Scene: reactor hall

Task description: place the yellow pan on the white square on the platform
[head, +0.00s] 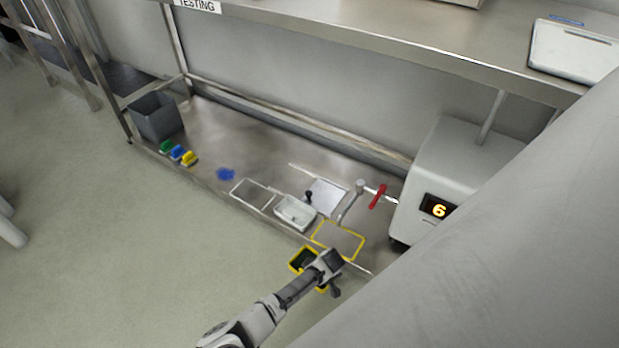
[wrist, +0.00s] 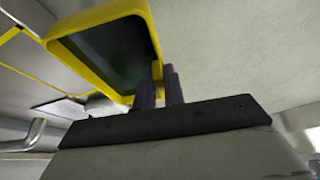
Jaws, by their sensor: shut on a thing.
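My gripper (wrist: 162,72) is shut on the rim of the yellow pan (wrist: 110,52), which has a dark inside and looks tilted in the wrist view. In the head view the pan (head: 297,264) hangs just off the front edge of the platform (head: 213,151), in front of the yellow outlined square (head: 350,254). My gripper's fingertips are hidden there. A white outlined square (head: 236,188) lies on the platform, left of a white pan (head: 295,214). A pale square patch (head: 327,192) lies behind the white pan, partly covered by a dark knob.
A tap with a red handle (head: 377,197) stands behind the yellow square. A machine showing "6" (head: 439,208) stands at right. A steel shelf (head: 400,45) overhangs the platform.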

